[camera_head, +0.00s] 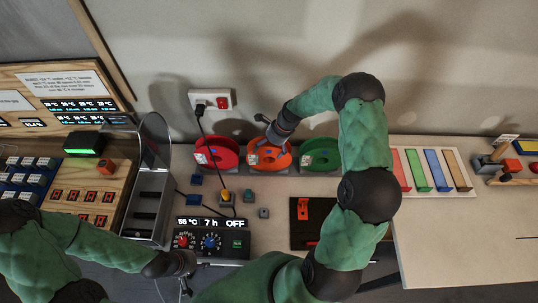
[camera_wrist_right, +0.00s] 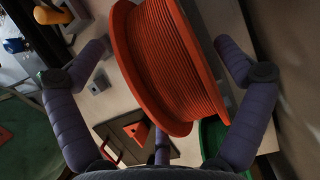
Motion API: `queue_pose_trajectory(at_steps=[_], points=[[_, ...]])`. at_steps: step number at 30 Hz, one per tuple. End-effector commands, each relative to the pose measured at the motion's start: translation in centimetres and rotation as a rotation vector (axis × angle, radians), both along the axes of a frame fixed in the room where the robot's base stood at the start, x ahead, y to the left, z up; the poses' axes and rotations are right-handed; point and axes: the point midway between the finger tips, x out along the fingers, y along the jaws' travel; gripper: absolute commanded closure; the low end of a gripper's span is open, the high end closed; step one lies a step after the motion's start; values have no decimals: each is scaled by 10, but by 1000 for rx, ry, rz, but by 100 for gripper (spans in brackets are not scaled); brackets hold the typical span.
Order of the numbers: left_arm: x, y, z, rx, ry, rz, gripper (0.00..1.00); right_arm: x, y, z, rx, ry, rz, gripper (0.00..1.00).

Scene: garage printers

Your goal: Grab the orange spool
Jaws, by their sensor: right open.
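The orange spool (camera_head: 268,158) stands upright between a red spool (camera_head: 217,153) and a green spool (camera_head: 320,154) against the wall. My right gripper (camera_head: 274,132) is at the top of the orange spool and partly covers it. In the right wrist view the orange spool (camera_wrist_right: 172,60) lies between the spread fingers of this gripper (camera_wrist_right: 160,52). The fingers are open, and no firm grip shows. The green spool (camera_wrist_right: 212,138) shows partly behind a finger. My left gripper (camera_head: 183,265) is low at the left, near the control box; its fingers are too small to judge.
A control box (camera_head: 210,242) with knobs stands in front of the spools, with several small cubes between. A clear-lidded case (camera_head: 150,190) is left. A dark mat (camera_head: 303,232) with an orange part lies right. Coloured strips (camera_head: 437,170) lie further right, with bare table before them.

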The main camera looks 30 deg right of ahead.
Motion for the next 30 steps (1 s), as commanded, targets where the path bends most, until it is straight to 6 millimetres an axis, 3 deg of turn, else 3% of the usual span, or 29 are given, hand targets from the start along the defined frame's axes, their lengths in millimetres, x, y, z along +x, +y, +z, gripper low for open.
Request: queue_pose_trajectory(at_steps=[3,10,11,19,30], points=[[0,0,-2,0,0,0,60,3,4,-13,0,0,0,0],[0,0,-2,0,0,0,60,3,5,-14,0,-1,0,0],[0,0,-2,0,0,0,60,3,5,-14,0,-1,0,6],[0,0,-2,0,0,0,60,3,5,-14,0,-1,0,82],[0,0,0,0,0,0,60,5,4,-5,-2,-5,0,82]])
